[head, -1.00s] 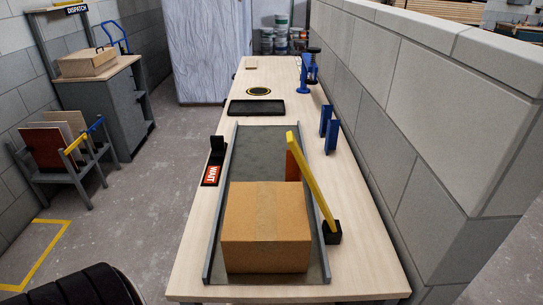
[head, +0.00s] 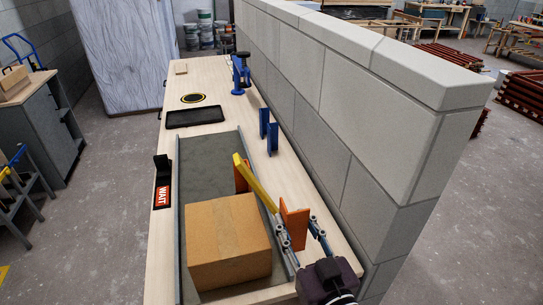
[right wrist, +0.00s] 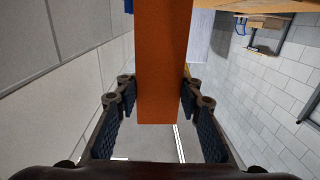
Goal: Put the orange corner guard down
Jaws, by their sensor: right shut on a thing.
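My right gripper (head: 300,235) is at the right edge of the table, beside the cardboard box. It is shut on the orange corner guard (head: 295,218) and holds it upright; its fingers lie on either side of the guard. In the right wrist view the guard (right wrist: 163,60) fills the middle, between the pads of my right gripper (right wrist: 160,95). I cannot tell from the head view whether the guard's lower end touches anything. My left gripper is not in view.
The cardboard box (head: 228,240) sits in a grey channel (head: 205,158) on the table. Blue uprights (head: 268,132) and a black tray (head: 195,117) stand farther back. A block wall (head: 330,130) borders the right.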

